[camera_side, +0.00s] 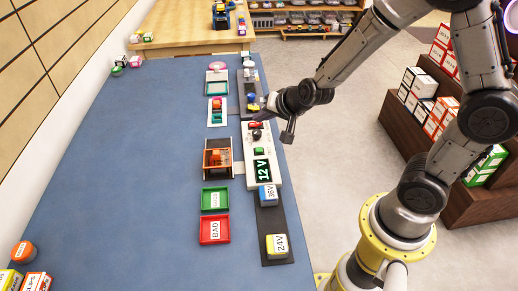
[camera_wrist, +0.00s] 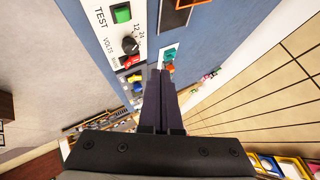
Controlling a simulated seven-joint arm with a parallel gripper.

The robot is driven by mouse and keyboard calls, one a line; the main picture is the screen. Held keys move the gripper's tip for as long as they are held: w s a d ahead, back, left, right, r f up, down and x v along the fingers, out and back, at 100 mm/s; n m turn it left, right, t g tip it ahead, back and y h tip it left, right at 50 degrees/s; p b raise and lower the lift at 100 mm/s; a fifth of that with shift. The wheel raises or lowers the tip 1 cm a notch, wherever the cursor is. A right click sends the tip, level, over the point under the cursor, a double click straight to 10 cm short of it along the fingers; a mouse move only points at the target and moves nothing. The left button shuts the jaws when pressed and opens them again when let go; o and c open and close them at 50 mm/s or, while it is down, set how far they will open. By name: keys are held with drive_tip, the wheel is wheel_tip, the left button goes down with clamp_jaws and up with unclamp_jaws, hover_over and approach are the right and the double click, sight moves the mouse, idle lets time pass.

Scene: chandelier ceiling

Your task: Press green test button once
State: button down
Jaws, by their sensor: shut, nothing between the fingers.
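The green test button (camera_side: 259,150) sits on a white tester panel (camera_side: 249,169), between a black knob (camera_side: 257,134) and a display reading 12 V. In the wrist view the green button (camera_wrist: 122,13) is at the top left, beside the word TEST, with the black knob (camera_wrist: 130,46) and a red part (camera_wrist: 132,62) below it. My gripper (camera_wrist: 160,73) is shut and empty, its fingers together. In the side view my gripper (camera_side: 270,104) is near the panel's far end, apart from the green button. Its fingertips are hard to make out there.
A blue 36V block (camera_side: 268,195) and a yellow 24V block (camera_side: 277,245) stand on a dark strip in front of the panel. A green tray (camera_side: 215,198), a red BAD tray (camera_side: 214,230) and an orange fixture (camera_side: 218,157) lie to the left. The blue tabletop further left is mostly clear.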

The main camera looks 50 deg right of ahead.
drive_tip(key=shift+f, duration=0.15)
approach(255, 147)
drive_tip(key=shift+w+r+x, duration=0.15)
drive_tip(key=shift+x, duration=0.7)
drive_tip(key=shift+w+r+x, duration=0.1)
drive_tip(key=shift+x, duration=0.8)
drive_tip(key=shift+w+r+x, duration=0.15)
drive_tip(key=shift+x, duration=0.7)
drive_tip(key=shift+f, duration=0.15)
drive_tip(key=shift+f, duration=0.3)
drive_tip(key=shift+f, duration=0.5)
idle(0.9)
drive_tip(key=shift+r, duration=0.95)
drive_tip(key=shift+r, duration=2.5)
